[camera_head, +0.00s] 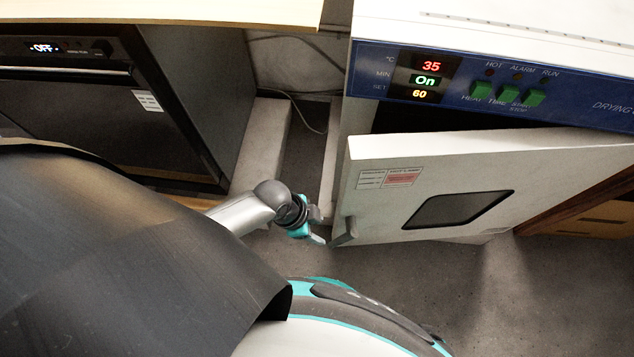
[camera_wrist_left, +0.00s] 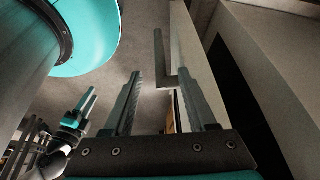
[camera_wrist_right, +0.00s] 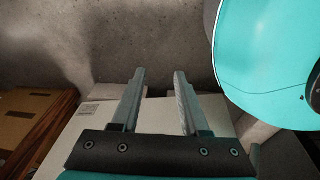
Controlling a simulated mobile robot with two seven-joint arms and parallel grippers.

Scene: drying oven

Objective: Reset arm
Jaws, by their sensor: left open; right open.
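The white drying oven (camera_head: 590,85) stands at the right in the head view. Its door (camera_head: 375,205), with a dark window, is ajar. My left gripper (camera_head: 318,227) is just left of the door handle (camera_head: 346,234), apart from it. The head view does not show the right gripper.
A second, black-fronted oven (camera_head: 110,110) with an "OFF" display stands at the left under a wooden top (camera_head: 180,10). A narrow gap with cables (camera_head: 305,105) lies between the ovens. Brown boxes (camera_wrist_right: 25,115) are at the left in the right wrist view. Grey floor (camera_head: 530,300) is open in front.

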